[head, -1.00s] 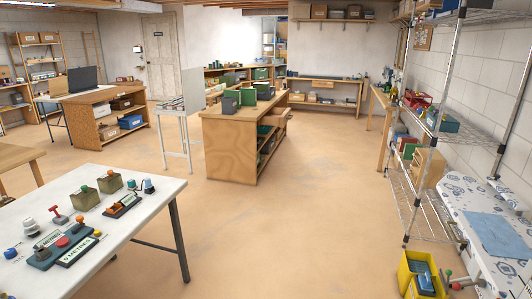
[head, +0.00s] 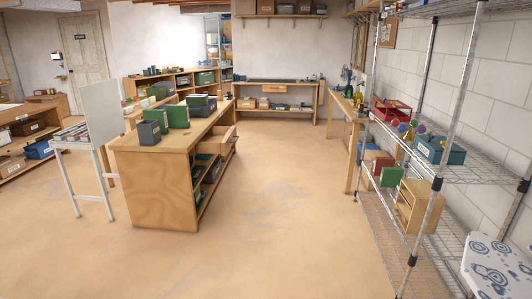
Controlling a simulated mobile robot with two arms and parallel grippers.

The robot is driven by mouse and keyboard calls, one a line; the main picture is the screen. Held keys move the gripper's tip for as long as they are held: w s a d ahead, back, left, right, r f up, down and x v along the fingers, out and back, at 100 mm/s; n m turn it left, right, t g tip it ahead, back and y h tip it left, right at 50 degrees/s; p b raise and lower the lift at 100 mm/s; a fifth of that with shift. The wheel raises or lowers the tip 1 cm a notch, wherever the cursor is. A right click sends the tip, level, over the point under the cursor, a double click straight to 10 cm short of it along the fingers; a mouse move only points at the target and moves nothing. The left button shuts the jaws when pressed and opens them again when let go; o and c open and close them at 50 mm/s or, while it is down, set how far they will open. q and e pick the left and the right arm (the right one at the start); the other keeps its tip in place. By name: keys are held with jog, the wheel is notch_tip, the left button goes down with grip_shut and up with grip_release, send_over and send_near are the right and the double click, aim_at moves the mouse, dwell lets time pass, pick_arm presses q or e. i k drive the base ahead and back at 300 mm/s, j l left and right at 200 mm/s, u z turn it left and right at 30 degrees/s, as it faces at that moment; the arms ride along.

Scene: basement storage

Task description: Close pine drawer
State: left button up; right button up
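A pine unit (head: 158,185) stands in the middle of the room, with its long open-shelved side facing right. Near the far end of that side, a pine drawer (head: 215,146) sticks out to the right from under the worktop, so it is open. The inside of the drawer is too small to make out. Neither of my grippers shows in the head view.
Green and grey boxes (head: 179,117) stand on the unit's top. A wire shelf rack (head: 415,160) and a patterned board (head: 492,268) line the right side. A white stand (head: 98,165) is left of the unit. The floor (head: 275,220) between unit and rack is clear.

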aim_at(218, 140)
jog(key=i+u, duration=0.1)
jog(key=i, duration=0.6)
jog(key=i+l, duration=0.15)
jog(key=i, duration=0.6)
jog(key=i+l+u, duration=0.15)
jog(key=i, duration=0.55)
jog(key=i+l+u, duration=0.25)
jog(key=i+u, duration=0.15)
jog(key=i, duration=0.15)
jog(key=i+l+u, duration=0.4)
jog(key=i, duration=0.15)
jog(key=i+l+u, duration=0.45)
jog(key=l, duration=0.15)
